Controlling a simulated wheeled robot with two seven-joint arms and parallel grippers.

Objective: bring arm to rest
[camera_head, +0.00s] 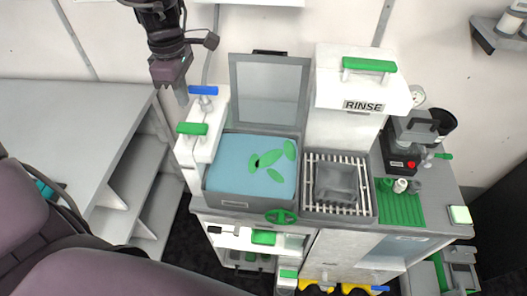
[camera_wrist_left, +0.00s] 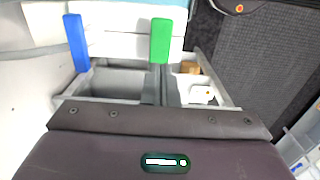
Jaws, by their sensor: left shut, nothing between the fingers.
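My left gripper (camera_head: 182,97) hangs pointing down at the back left, close to the wall, just left of the blue lever (camera_head: 203,90). It looks shut and empty. The green lever (camera_head: 192,128) stands in front of the blue one, on the white housing at the left of the blue basin. In the left wrist view the blue lever (camera_wrist_left: 75,42) and the green lever (camera_wrist_left: 160,40) lie beyond the dark gripper body, which fills the bottom. Any contact between gripper and levers cannot be told. My right gripper does not show.
The blue basin (camera_head: 225,150) holds several green pieces, with its lid (camera_head: 268,92) raised behind. The white RINSE box (camera_head: 362,85) stands to its right, above a slatted rack (camera_head: 312,170). A grey counter (camera_head: 60,125) at left is bare. My own arm covers the lower left.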

